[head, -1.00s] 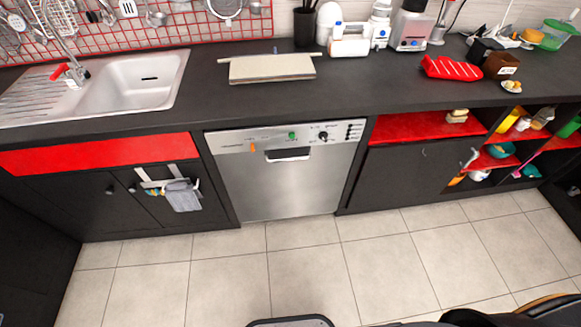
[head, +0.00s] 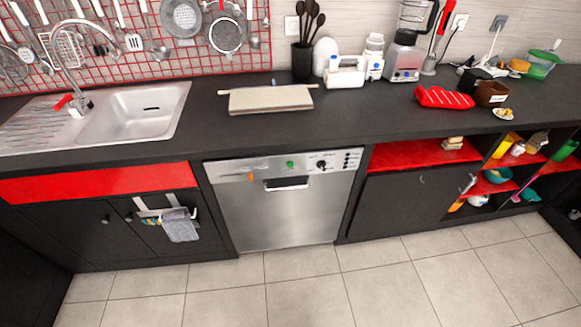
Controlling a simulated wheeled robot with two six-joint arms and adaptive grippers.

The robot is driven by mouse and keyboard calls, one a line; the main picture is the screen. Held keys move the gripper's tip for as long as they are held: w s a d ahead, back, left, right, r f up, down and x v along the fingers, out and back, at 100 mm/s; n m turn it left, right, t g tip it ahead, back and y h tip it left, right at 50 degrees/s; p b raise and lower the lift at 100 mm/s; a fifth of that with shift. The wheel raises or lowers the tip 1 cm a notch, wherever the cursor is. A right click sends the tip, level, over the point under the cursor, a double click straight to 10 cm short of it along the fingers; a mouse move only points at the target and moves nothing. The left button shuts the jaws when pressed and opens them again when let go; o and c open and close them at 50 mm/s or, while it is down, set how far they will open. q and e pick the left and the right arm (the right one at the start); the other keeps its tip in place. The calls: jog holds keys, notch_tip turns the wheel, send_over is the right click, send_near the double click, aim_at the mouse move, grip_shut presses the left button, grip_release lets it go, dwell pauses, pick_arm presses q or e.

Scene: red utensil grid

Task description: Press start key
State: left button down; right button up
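A stainless steel dishwasher (head: 275,215) is built in under the dark counter, its door shut. Its control strip (head: 235,170) runs along the top edge. The strip has a green round key (head: 290,165), an orange mark (head: 251,176) to the left of it, a black dial (head: 322,166) to the right and several small black buttons (head: 347,161) at the far right. No label can be read at this size. A dark handle recess (head: 287,184) sits below the green key. Neither of my grippers shows in the head view.
A dark counter (head: 200,140) runs above, with a sink (head: 140,112) left and a board (head: 270,99) above the dishwasher. A towel (head: 180,224) hangs on the left cabinet. Open shelves (head: 420,156) stand right. The tiled floor (head: 310,285) in front is clear.

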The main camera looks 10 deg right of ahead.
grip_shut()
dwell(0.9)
